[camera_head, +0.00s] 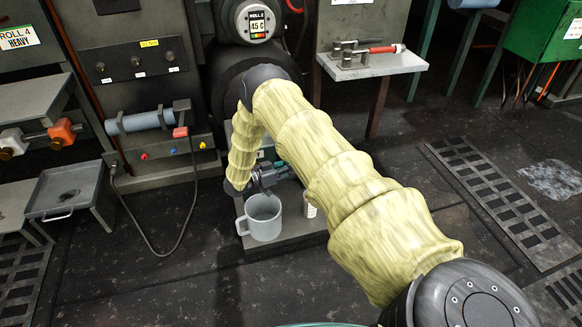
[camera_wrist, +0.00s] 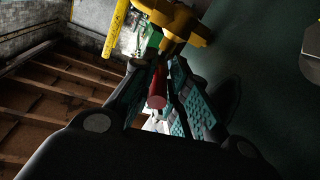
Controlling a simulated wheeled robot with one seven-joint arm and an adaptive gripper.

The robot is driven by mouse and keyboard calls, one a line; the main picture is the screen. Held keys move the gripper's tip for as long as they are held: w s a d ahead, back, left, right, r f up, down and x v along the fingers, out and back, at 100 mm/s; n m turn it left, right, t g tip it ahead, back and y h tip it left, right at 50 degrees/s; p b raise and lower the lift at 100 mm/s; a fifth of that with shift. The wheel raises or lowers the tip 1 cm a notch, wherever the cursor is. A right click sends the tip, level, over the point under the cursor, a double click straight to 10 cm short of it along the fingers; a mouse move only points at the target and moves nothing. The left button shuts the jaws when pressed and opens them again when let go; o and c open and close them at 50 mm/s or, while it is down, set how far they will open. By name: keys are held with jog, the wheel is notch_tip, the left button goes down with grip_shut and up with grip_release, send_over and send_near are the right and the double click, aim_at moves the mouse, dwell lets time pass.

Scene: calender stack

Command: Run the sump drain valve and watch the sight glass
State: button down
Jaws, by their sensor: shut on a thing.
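My gripper (camera_head: 272,178) is low in front of the dark roll housing, above and behind a grey mug (camera_head: 263,218). In the wrist view its teal-padded fingers (camera_wrist: 160,78) are shut on a red handle (camera_wrist: 157,97). The handle lies between the pads. A yellow valve body (camera_wrist: 172,18) and a small green part (camera_wrist: 153,42) are just beyond the fingertips. In the head view my arm and gripper hide the valve. I cannot make out a sight glass for certain in either view.
The mug and a small pale cylinder (camera_head: 309,209) stand on a low grey plate (camera_head: 285,243). A cable (camera_head: 150,247) hangs to the floor at left, near a shallow tray (camera_head: 67,190). A shelf with a red-handled tool (camera_head: 383,49) is at upper right. The right floor is mostly open.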

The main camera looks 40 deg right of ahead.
jog(key=c, duration=1.4)
grip_release()
jog(key=shift+c, duration=0.2)
jog(key=shift+a, duration=0.1)
jog(key=v, duration=1.1)
jog(key=shift+a, duration=0.4)
